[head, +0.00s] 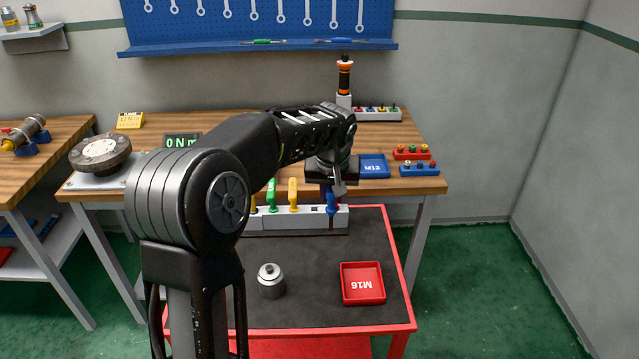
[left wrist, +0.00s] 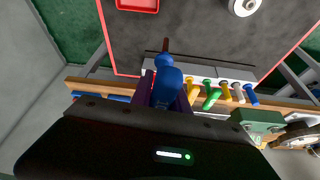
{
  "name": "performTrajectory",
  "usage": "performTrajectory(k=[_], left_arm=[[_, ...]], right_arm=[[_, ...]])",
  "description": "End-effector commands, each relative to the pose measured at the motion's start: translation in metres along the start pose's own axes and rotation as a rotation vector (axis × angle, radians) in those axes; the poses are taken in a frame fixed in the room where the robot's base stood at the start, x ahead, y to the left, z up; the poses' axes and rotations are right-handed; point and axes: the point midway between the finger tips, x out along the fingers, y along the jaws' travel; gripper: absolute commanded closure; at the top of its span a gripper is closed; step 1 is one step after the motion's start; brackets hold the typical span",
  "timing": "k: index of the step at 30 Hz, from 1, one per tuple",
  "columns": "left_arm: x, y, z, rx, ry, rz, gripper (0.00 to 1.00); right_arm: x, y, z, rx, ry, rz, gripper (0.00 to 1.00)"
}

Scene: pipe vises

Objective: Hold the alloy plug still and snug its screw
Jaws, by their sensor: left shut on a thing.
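A silver metal cylinder with a small knob on top (head: 271,281), which looks like the alloy plug, stands upright on the dark top of the red cart. It also shows at the top edge of the left wrist view (left wrist: 244,6). I cannot make out its screw. My left gripper (head: 332,192) is shut on a blue-handled tool (head: 331,205) at the right end of the white rack. In the left wrist view the gripper's purple fingers (left wrist: 165,92) sit around the blue handle (left wrist: 164,64). I cannot tell if the tool is clear of the rack. My right gripper is not in view.
The white rack (head: 300,217) holds several coloured handles along the cart's back edge. A red M16 tray (head: 362,284) lies on the cart's right. The wooden bench (head: 420,186) behind carries a blue M12 tray (head: 374,167), small coloured-piece racks and a round fixture (head: 100,152). The cart's front middle is clear.

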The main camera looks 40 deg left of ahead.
Motion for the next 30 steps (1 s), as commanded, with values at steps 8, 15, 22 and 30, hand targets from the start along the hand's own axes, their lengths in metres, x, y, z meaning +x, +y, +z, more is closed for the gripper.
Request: performTrajectory(k=[8,15,22,30], left_arm=[[0.026,0.058,0.055,0.171,-0.001,0.067,1.00],[0.046,0.115,0.128,0.370,0.001,0.153,1.00],[0.053,0.141,0.173,0.481,0.002,0.207,1.00],[0.053,0.142,0.175,0.487,0.002,0.210,1.00]], right_arm=[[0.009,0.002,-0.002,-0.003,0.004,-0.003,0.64],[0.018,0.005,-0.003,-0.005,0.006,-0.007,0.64],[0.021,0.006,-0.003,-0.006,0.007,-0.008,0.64],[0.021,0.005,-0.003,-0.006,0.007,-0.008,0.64]])
